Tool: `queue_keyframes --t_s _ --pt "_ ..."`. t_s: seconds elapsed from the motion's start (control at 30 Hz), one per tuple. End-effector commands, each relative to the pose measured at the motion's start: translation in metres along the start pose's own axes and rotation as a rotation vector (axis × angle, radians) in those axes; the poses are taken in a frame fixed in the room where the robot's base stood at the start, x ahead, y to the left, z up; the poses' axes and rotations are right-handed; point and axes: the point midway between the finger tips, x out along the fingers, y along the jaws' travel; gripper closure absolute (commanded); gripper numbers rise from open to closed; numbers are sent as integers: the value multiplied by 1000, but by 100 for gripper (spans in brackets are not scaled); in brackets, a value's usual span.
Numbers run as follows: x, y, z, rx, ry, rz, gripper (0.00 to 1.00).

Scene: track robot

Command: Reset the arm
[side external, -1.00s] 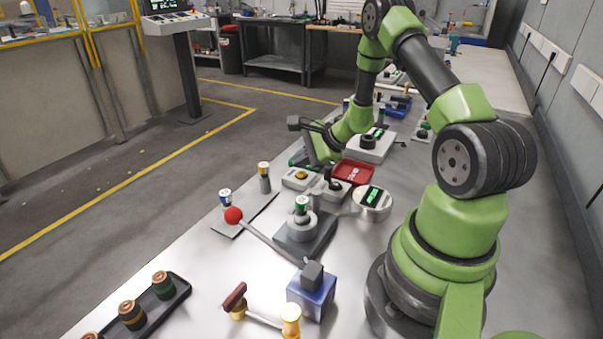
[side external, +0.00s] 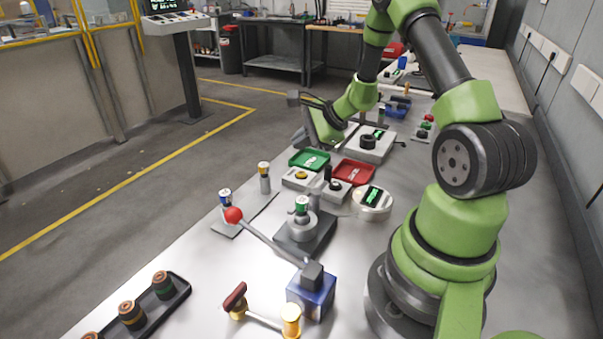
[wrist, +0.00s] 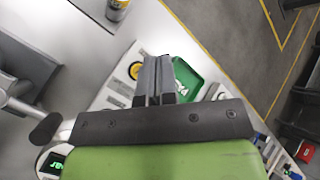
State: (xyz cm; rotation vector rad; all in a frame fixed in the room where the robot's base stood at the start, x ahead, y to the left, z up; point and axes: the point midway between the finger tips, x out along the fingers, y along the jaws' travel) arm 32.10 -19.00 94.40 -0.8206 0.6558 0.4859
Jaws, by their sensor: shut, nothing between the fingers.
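My gripper (wrist: 155,64) shows in the wrist view with its two grey fingers together and nothing between them. In the side view my arm is bent over the bench, and my gripper (side external: 309,128) hangs above the bench's far left edge, behind the green tray (side external: 308,160). It appears clear of everything below it. In the wrist view the green tray (wrist: 188,76) lies just right of the fingers, and a box with a yellow button (wrist: 134,71) lies to their left.
A red tray (side external: 354,171), a round scale with a green display (side external: 372,199) and a button box (side external: 301,177) stand near my arm. A red-knobbed lever (side external: 233,215) rises in front. A black tray (side external: 176,307) holds several cylinders at front left.

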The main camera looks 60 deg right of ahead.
Motion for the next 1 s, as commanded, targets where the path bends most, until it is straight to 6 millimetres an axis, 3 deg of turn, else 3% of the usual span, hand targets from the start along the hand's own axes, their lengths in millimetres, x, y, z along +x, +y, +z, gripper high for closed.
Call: queue_keyframes --t_s 0.37,0.47,0.67,0.8,1.0 --pt "-2 -2 7 -22 -10 4 100" --pt "-11 -7 33 -111 -46 21 100" --pt "-56 0 132 -481 -168 107 100" --pt "-98 25 189 -770 -226 172 100" --pt "-160 74 232 -1176 -239 230 100"
